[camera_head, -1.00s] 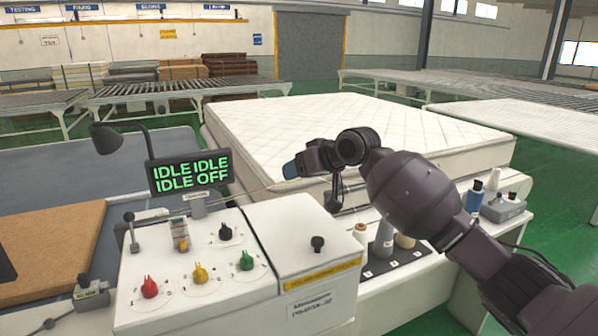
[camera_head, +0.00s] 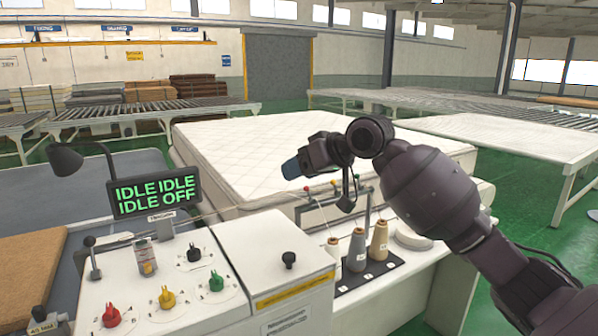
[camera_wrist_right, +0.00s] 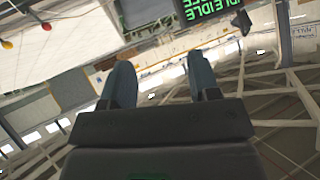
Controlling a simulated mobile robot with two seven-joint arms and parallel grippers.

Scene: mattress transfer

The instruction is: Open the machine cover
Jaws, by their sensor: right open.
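The machine cover (camera_head: 262,246) is a white box lid with a black knob (camera_head: 288,260) on top and a yellow strip on its front edge. It looks shut. My right gripper (camera_head: 292,169) is above and behind the cover, apart from it, in front of the mattress in the head view. In the right wrist view its two blue fingers (camera_wrist_right: 163,88) are spread with nothing between them. My left gripper is in no view.
A control panel with red (camera_head: 111,316), yellow and green knobs adjoins the cover's left. A screen (camera_head: 154,191) reads IDLE and OFF. Thread cones (camera_head: 357,250) stand right of the cover. A white mattress (camera_head: 250,150) lies behind. A lamp (camera_head: 66,160) stands at left.

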